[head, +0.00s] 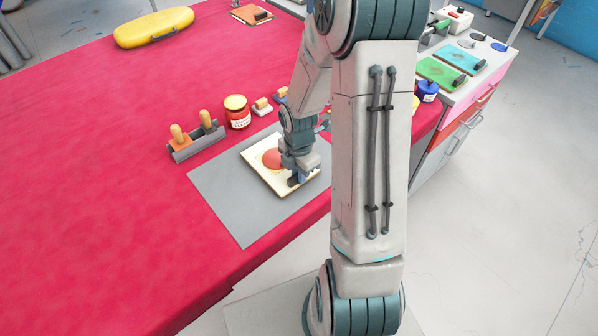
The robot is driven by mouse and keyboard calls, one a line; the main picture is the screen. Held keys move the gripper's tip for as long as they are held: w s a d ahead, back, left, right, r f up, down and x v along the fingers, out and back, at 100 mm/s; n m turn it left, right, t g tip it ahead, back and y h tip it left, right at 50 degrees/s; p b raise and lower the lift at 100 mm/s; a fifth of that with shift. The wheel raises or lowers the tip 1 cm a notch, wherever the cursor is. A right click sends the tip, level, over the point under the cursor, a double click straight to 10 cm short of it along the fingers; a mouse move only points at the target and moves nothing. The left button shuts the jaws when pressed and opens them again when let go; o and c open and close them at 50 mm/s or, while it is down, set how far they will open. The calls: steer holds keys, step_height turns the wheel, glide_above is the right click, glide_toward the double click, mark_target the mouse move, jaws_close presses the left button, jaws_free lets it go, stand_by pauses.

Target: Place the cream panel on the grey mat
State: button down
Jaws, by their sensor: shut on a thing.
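The cream panel (257,176) is a flat square board with a red-orange round patch (271,158) on it. It lies over the right part of the grey mat (228,206), near the front edge of the red table. My gripper (297,180) is at the panel's right side and is shut on it, pointing down. The fingertips and the panel's far right corner are partly hidden by my wrist. I cannot tell whether the panel touches the mat or is held slightly above it.
A rack with wooden-handled tools (195,140) and a red jar with a yellow lid (237,112) stand just behind the mat. A yellow case (153,28) lies farther back. A side cabinet holds green (440,72) and blue (460,58) panels. The table's left is clear.

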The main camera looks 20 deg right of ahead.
steer(key=shift+f, duration=0.2)
steer(key=shift+f, duration=0.15)
steer(key=c, duration=1.4)
jaws_free()
steer(key=shift+o, duration=0.2)
step_height(320, 180, up, 13)
steer(key=s+a+r+m+t, duration=0.1)
steer(key=s+r+m, duration=0.4)
steer(key=m, duration=0.5)
steer(key=s+a+r+m+t, duration=0.2)
steer(key=s+a+r+m, duration=0.2)
steer(key=s+m, duration=0.5)
steer(key=shift+a+r+m+p, duration=0.3)
steer(key=shift+r+m, duration=0.7)
steer(key=shift+m, duration=0.3)
